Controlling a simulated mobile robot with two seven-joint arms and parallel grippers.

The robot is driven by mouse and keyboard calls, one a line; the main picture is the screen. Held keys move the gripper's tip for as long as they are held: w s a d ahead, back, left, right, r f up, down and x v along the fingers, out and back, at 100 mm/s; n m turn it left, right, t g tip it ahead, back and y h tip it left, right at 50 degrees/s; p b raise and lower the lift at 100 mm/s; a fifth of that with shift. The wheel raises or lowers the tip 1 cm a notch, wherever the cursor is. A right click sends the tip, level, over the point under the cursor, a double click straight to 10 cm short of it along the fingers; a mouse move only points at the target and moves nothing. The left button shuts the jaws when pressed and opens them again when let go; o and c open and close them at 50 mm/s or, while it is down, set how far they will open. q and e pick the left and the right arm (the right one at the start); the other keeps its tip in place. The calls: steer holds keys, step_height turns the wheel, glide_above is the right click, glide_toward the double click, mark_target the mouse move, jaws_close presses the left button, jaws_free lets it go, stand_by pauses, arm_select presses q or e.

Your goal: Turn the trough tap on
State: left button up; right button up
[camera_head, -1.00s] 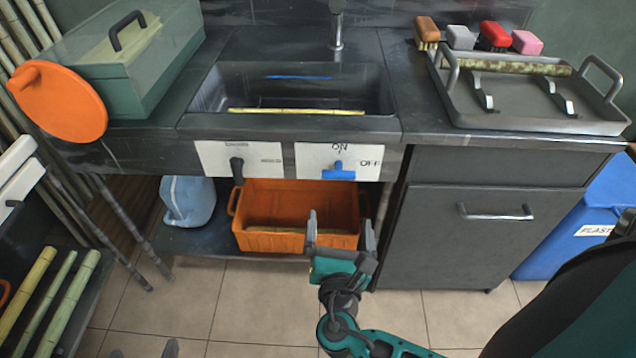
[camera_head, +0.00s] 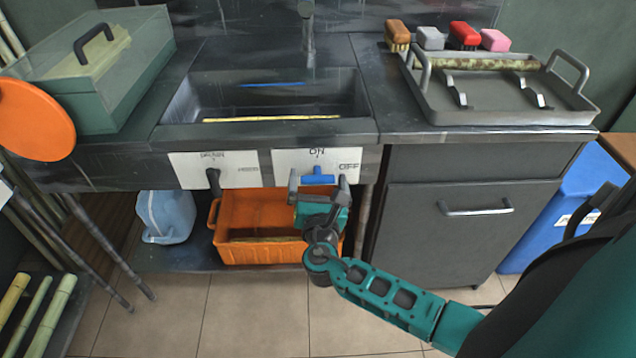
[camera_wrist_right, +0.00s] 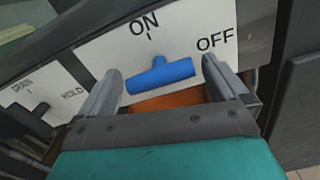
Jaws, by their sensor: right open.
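The trough tap is a blue T-shaped handle (camera_head: 318,176) on a white panel (camera_head: 340,158) marked ON and OFF, on the trough's front. Its bar lies roughly level, and its short stub points up towards the ON mark; it also shows in the right wrist view (camera_wrist_right: 160,76). My right gripper (camera_head: 318,184) is open, with one finger on each side of the handle's bar. In the right wrist view its fingers (camera_wrist_right: 162,82) stand near the bar's two ends, with gaps; depth contact is unclear. My left gripper is out of view.
The dark trough (camera_head: 265,130) holds a yellow cane. A second black lever (camera_head: 213,180) sits left, marked DRAIN and HOLD. An orange crate (camera_head: 262,215) stands below, beside a pale blue jug (camera_head: 166,216). A grey cabinet (camera_head: 470,240) is at the right.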

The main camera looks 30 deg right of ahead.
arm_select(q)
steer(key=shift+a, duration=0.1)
arm_select(e)
steer(key=shift+c, duration=0.4)
steer(key=c, duration=0.6)
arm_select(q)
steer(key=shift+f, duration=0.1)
arm_select(e)
steer(key=shift+o, duration=0.2)
